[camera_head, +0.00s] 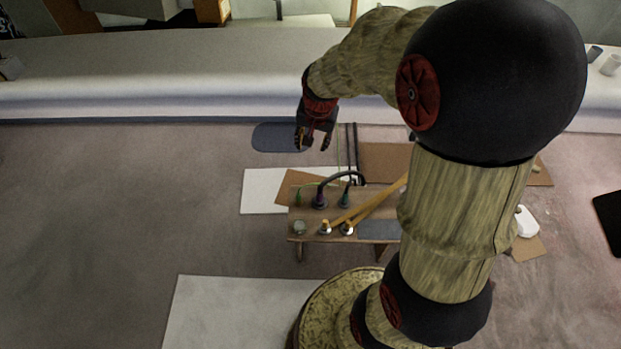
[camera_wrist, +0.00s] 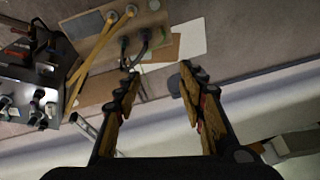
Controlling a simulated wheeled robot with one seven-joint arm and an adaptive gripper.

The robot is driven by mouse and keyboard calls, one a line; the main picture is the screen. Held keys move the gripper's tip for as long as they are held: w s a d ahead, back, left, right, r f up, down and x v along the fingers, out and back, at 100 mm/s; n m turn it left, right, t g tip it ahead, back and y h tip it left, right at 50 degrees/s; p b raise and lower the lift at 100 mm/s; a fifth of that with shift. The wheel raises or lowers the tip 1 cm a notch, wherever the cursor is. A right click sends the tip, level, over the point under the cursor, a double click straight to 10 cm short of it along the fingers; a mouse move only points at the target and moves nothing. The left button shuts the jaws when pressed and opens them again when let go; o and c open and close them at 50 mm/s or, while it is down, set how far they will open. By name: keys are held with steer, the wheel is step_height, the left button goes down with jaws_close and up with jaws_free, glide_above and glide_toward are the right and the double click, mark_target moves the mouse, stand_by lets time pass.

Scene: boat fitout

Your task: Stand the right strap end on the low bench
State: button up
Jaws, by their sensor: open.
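The low bench (camera_head: 307,213) is a small wooden stand on the floor near the middle of the head view; it shows at the top of the wrist view (camera_wrist: 152,22). Two yellow-orange straps slant across it. The right strap end (camera_head: 347,228) and the left strap end (camera_head: 325,227) have pale caps near the bench's front edge. I cannot tell whether the right end stands or lies. In the head view the straps' other ends go behind my arm. My gripper (camera_head: 314,142) is open and empty, beyond the bench's back edge. Its spread fingers show in the wrist view (camera_wrist: 158,92).
A purple plug (camera_head: 320,197) and a green plug (camera_head: 344,199), with a dark cable arching up, stand on the bench behind the strap ends. White (camera_head: 257,192) and brown sheets lie around it. A long pale ledge (camera_head: 180,75) runs behind.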

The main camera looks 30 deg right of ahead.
steer(key=s+a+r+n+t, duration=0.1)
steer(key=s+a+r+n, duration=0.3)
steer(key=s+a+r, duration=0.2)
steer(key=s+a+r+n+t, duration=0.1)
steer(key=s+a+r+n, duration=0.3)
steer(key=s+r, duration=0.5)
steer(key=s+a, duration=0.2)
steer(key=s, duration=0.3)
steer(key=shift+s+a+r+n+t+y, duration=0.2)
steer(key=shift+a+r+n+t+y, duration=0.1)
steer(key=shift+r+y, duration=0.1)
steer(key=shift+d, duration=0.1)
steer(key=shift+c, duration=1.1)
